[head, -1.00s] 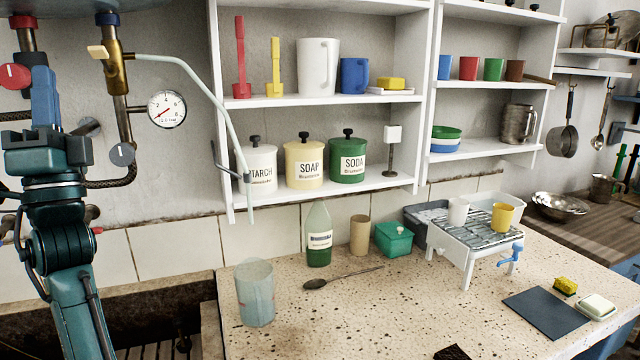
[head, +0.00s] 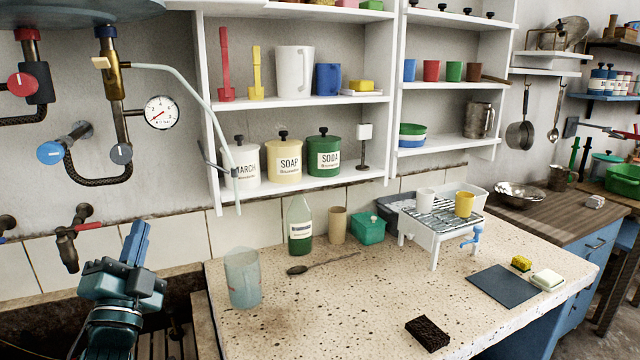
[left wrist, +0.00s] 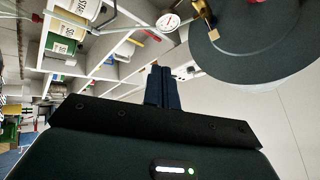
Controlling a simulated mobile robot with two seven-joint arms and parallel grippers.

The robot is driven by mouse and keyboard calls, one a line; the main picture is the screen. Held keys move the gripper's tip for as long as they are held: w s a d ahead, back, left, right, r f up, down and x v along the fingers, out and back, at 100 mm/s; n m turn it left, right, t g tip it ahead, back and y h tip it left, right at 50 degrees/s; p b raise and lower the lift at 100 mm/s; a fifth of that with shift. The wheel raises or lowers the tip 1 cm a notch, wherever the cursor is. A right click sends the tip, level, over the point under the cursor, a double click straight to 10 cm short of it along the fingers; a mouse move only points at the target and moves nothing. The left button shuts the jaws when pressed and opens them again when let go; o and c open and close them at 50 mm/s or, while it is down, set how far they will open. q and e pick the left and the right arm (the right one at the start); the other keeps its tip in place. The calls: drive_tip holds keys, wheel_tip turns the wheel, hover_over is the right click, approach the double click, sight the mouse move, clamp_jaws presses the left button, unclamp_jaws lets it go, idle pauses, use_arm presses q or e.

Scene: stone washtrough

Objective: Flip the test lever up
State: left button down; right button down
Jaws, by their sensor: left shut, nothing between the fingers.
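A small cream lever (head: 100,63), which looks like the test lever, sticks out to the left from the upper brass valve (head: 111,75) under the tank. It lies about level, slightly tilted. In the left wrist view the lever (left wrist: 213,34) shows beside the round tank underside. My left gripper (head: 138,232) is low over the trough, well below the lever and apart from it. Its fingers (left wrist: 160,86) are shut and empty. My right gripper is in neither view.
A pressure gauge (head: 161,112) and pale hose (head: 180,78) are right of the valve. Red (head: 21,84) and blue (head: 51,152) knobs are left. A red-handled tap (head: 72,235) is close to my left gripper. The tank (head: 70,10) hangs above.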

use_arm(q)
drive_tip(key=s+d+f+n+g+h, duration=0.1)
drive_tip(key=d+f+g, duration=0.1)
drive_tip(key=f, duration=0.5)
drive_tip(key=s+d+f+n+g+h, duration=0.1)
drive_tip(key=d+f+g+h, duration=0.15)
drive_tip(key=f, duration=0.35)
drive_tip(key=s+d+f+n+g+h+p, duration=0.1)
drive_tip(key=s+d+f+n+g, duration=0.2)
drive_tip(key=s+d+f, duration=0.3)
drive_tip(key=s+d+f+n+g+h+p, duration=0.1)
drive_tip(key=s+d+f+g, duration=0.5)
drive_tip(key=s+f, duration=0.7)
wheel_tip(320, 180, down, 4)
drive_tip(key=shift+d+f+n+h, duration=0.25)
drive_tip(key=shift+d+n+h, duration=0.35)
drive_tip(key=shift+n, duration=0.5)
